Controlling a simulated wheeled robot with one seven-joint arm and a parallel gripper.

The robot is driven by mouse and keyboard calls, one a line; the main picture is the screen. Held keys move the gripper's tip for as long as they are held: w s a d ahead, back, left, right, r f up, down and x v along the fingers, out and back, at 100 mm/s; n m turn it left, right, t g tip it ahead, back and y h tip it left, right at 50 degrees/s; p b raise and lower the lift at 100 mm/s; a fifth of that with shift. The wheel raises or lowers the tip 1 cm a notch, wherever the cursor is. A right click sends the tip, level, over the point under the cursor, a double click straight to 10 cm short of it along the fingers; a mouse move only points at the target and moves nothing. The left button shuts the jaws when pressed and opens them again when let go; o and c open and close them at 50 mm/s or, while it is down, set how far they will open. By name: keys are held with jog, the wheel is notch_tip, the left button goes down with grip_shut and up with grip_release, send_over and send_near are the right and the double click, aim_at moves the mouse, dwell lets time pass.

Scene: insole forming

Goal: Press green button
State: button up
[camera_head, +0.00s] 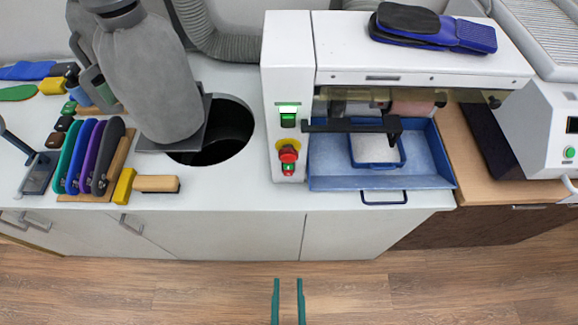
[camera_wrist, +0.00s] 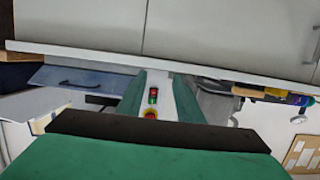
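A green button (camera_head: 288,120) sits on the narrow front panel of the white machine (camera_head: 287,60), under a small lit green strip. Below it are a red emergency stop (camera_head: 288,153) on a yellow base and a small red-and-green switch (camera_head: 289,169). My gripper (camera_head: 288,281) is low in front of the cabinet, well apart from the panel. Its two teal fingers are parallel with a clear gap, open and empty. In the wrist view the switch (camera_wrist: 153,94) and the emergency stop (camera_wrist: 151,115) show between the fingers; I cannot make out the green button there.
A blue tray (camera_head: 330,184) with a handle juts out right of the panel, under a black bar (camera_head: 352,126). A round dark opening (camera_head: 232,128) and a tool rack lie left. Another green button (camera_head: 569,153) is on the far-right machine. The floor in front is clear.

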grip_shut()
dwell(1.6)
